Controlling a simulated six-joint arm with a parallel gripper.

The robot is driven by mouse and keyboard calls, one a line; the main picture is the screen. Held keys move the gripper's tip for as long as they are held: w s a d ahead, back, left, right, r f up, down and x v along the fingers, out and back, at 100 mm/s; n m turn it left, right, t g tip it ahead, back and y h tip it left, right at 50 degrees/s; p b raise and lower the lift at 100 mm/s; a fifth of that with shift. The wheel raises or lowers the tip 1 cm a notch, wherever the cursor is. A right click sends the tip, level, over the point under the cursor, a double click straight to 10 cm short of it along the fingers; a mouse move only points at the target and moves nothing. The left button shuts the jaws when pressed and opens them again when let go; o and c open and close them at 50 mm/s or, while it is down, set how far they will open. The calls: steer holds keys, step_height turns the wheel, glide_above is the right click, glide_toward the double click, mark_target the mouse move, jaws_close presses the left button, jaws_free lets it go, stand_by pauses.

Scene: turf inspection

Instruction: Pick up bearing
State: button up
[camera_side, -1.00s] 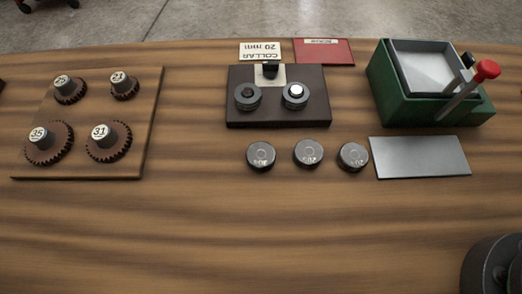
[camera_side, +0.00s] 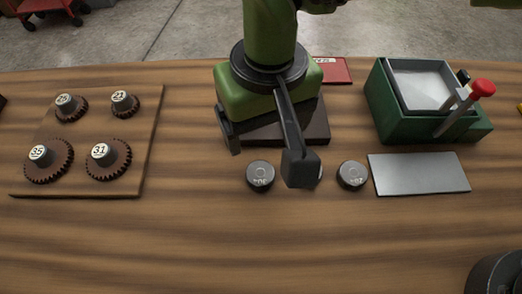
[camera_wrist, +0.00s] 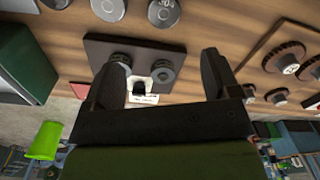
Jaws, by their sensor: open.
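Three grey numbered discs stand in a row on the wooden table: a left one (camera_side: 260,175), a middle one mostly hidden behind my finger, and a right one (camera_side: 353,175). I cannot tell which part is the bearing. My gripper (camera_side: 265,155) is open and empty, pointing down over the dark fixture block (camera_side: 319,125) and the discs' row. In the wrist view my gripper (camera_wrist: 162,65) has its fingers wide apart, with two round parts (camera_wrist: 120,63) (camera_wrist: 163,72) on the block showing between and beside them. The side view hides these parts behind my gripper.
A board with several toothed gears (camera_side: 108,157) lies left. A green box (camera_side: 382,118) with a red-knobbed lever (camera_side: 482,88) stands right, behind a grey plate (camera_side: 418,173). A red card (camera_side: 338,72) lies behind the block.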

glide_above(260, 173)
step_height(260, 173, down, 6)
steer(key=shift+s+r, duration=0.1)
steer(key=shift+s, duration=0.05)
steer(key=f, duration=0.5)
steer(key=shift+w+f, duration=0.2)
steer(key=shift+f, duration=0.2)
steer(key=shift+c, duration=0.2)
steer(key=c, duration=1.1)
